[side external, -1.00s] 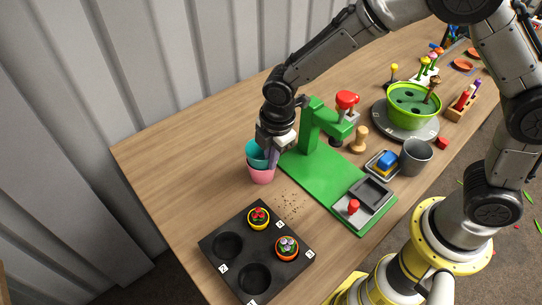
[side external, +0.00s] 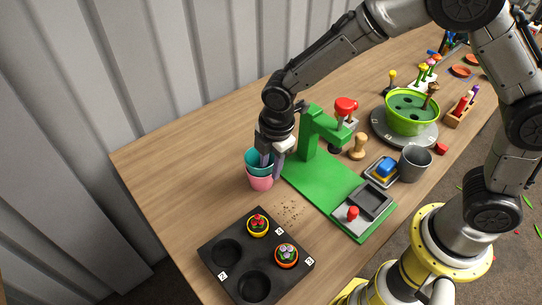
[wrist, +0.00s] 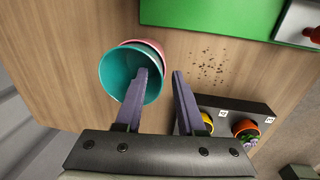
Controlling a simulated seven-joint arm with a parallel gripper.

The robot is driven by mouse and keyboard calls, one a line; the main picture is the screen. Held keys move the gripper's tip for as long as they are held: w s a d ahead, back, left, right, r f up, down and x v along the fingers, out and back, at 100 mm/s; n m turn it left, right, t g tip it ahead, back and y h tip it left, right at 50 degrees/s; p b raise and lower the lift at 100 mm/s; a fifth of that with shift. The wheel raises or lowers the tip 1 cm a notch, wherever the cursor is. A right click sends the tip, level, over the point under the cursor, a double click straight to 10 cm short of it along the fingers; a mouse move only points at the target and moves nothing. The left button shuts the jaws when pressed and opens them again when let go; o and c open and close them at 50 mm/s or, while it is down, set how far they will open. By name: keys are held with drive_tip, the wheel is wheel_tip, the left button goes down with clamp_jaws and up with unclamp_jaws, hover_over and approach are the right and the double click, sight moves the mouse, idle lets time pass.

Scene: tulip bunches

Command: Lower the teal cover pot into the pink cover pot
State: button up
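The teal cover pot (side external: 258,162) sits in the mouth of the pink cover pot (side external: 261,182) on the table's left part. Its upper part stands above the pink rim. In the wrist view, the teal pot (wrist: 120,72) looks empty, and a strip of the pink pot (wrist: 150,46) shows behind its rim. My gripper (wrist: 165,72) is open, its fingers straddling the teal wall, one inside the pot and one outside with a gap. It also shows in the side view (side external: 272,165). How deep the teal pot sits is hidden.
A green stand (side external: 325,176) is close to the right of the pots. A black tray (side external: 233,281) with two small potted plants lies in front, with scattered dark crumbs (side external: 291,211) nearby. Bare table lies left and behind.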

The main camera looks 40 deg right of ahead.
wheel_tip(320, 180, up, 14)
drive_tip(key=s, duration=0.1)
drive_tip(key=shift+s, duration=0.4)
drive_tip(key=shift+f, duration=0.15)
drive_tip(key=s+d+r+m+t, duration=0.3)
drive_tip(key=s+d+r+m, duration=0.35)
drive_tip(key=d+r, duration=0.5)
drive_tip(key=s+d+f+m, duration=0.2)
drive_tip(key=s+f+m, duration=0.1)
drive_tip(key=s+m, duration=0.2)
drive_tip(key=s+d+f+m+t, duration=0.1)
drive_tip(key=s+d+f+m, duration=0.2)
drive_tip(key=s+m, duration=0.3)
drive_tip(key=s, duration=0.2)
drive_tip(key=shift+s, duration=0.4)
